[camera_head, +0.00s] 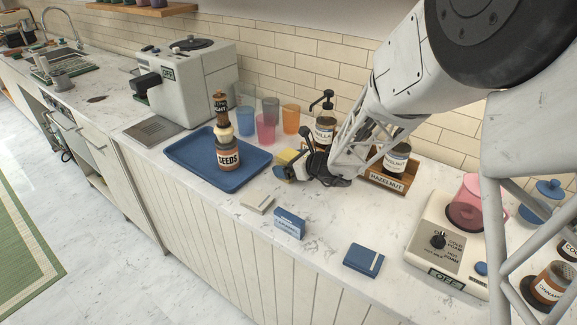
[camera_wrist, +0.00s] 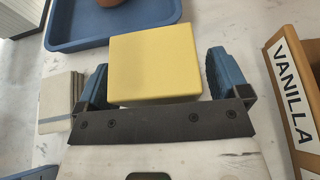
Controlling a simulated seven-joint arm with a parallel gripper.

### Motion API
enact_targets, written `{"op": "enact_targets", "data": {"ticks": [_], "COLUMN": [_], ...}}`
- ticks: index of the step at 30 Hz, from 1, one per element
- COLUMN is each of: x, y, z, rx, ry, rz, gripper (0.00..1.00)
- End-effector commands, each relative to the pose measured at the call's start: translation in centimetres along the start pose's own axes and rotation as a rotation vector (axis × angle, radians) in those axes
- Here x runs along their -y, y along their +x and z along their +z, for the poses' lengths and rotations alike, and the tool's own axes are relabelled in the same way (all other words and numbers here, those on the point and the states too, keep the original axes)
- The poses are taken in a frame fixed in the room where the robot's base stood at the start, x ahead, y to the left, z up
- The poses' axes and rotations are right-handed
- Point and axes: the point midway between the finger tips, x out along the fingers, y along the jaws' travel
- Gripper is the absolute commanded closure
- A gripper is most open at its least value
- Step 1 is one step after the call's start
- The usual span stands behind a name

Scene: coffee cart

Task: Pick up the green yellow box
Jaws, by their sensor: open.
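In the wrist view a yellow box (camera_wrist: 155,62) lies between the two blue finger pads of my open gripper (camera_wrist: 158,85). Its yellow top faces the camera; no green shows on it. Small gaps show between the box and both pads. In the head view the yellow box (camera_head: 287,156) shows only partly behind my gripper (camera_head: 297,171), beside the right edge of the blue tray. My gripper is low over the counter there.
The blue tray (camera_head: 187,164) holds stacked jars (camera_head: 227,155). Vanilla and hazelnut bottles stand in a wooden holder (camera_head: 391,182). A pale box (camera_head: 257,203), a blue box (camera_head: 289,223) and a dark blue box (camera_head: 363,261) lie toward the counter's front edge. Coloured cups (camera_head: 266,128) stand behind.

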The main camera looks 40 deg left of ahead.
Motion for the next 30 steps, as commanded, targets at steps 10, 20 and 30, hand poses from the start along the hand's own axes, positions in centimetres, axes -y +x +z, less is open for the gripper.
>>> {"op": "enact_targets", "data": {"ticks": [10, 20, 30], "x": [0.01, 0.0, 0.0], "y": [0.29, 0.28, 0.28], "z": [0.03, 0.02, 0.04], "rx": [0.0, 0.0, 0.0], "ry": [0.0, 0.0, 0.0], "rz": [0.0, 0.0, 0.0], "gripper": [0.06, 0.12, 0.6]}}
